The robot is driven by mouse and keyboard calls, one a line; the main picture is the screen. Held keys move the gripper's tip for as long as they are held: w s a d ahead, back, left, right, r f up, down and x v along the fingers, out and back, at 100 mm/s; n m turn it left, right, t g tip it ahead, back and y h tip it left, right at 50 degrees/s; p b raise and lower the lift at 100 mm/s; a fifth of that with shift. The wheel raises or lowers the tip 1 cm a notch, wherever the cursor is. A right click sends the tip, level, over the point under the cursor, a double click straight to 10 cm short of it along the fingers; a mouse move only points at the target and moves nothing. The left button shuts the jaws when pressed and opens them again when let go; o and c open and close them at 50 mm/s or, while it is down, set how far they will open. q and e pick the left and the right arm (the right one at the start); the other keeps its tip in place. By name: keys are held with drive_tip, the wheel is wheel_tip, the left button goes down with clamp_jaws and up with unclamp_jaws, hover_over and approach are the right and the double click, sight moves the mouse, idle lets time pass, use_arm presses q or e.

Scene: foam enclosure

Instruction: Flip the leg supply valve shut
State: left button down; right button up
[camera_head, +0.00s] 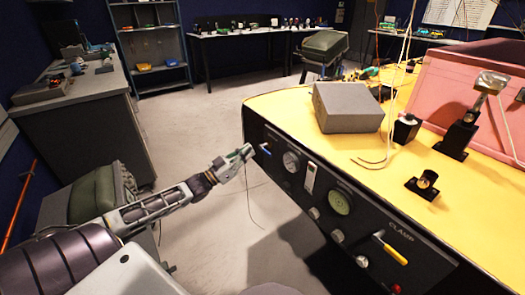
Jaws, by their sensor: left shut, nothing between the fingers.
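A black control panel (322,228) runs along the front of the yellow-topped bench. At its far left end is a small blue-handled valve lever (265,148); no label on it can be read, so I cannot confirm it is the leg supply valve. My left gripper (247,151) is shut and empty, just left of the blue lever. I cannot tell whether the fingertips touch it. A yellow-handled lever (392,250) sits nearer on the panel, beside the word CLAMP. My right gripper is not in view.
Two gauges (340,202), knobs and a red button (396,288) are on the panel. The yellow bench top (280,103) holds a grey box (347,106), a pink container (460,85) and black fixtures (457,138). Open floor (205,125) lies left of the bench.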

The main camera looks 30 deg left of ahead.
sight(263, 149)
use_arm(q)
drive_tip(key=w+d+b, duration=0.1)
drive_tip(key=w, duration=0.3)
drive_tip(key=w+d+f+b, duration=0.1)
drive_tip(key=w, duration=0.1)
drive_tip(key=shift+w+d+f+b, duration=0.1)
drive_tip(key=shift+w+d+b, duration=0.2)
drive_tip(key=shift+d+b, duration=0.05)
drive_tip(key=shift+f, duration=0.15)
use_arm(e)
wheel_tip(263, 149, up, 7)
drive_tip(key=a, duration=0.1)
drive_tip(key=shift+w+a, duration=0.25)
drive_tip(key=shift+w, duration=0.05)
